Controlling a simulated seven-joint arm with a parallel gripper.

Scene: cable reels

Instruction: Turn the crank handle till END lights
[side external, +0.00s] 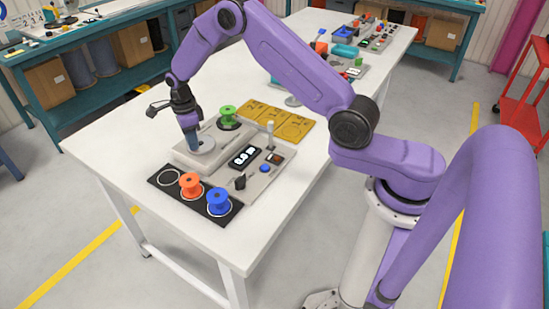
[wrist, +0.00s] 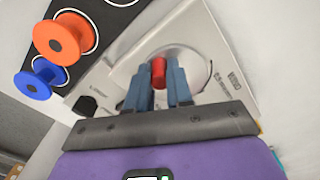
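The crank is a grey disc (side external: 206,147) on a light grey machine (side external: 222,165), and its handle is a red knob (wrist: 158,72) in the wrist view. My gripper (wrist: 158,85) points down over the disc, with one blue-grey finger on each side of the red knob, apparently touching it. In the side view my gripper (side external: 190,137) hides the knob. A black display (side external: 243,157) on the machine shows white characters too small to read surely. I cannot make out an END light.
A green reel (side external: 228,115) stands behind the disc. An orange reel (side external: 190,184) and a blue reel (side external: 218,201) stand on a black mat (side external: 236,209) in front. A lever (side external: 270,133) rises at the machine's right end. Yellow plates (side external: 285,122) lie behind it.

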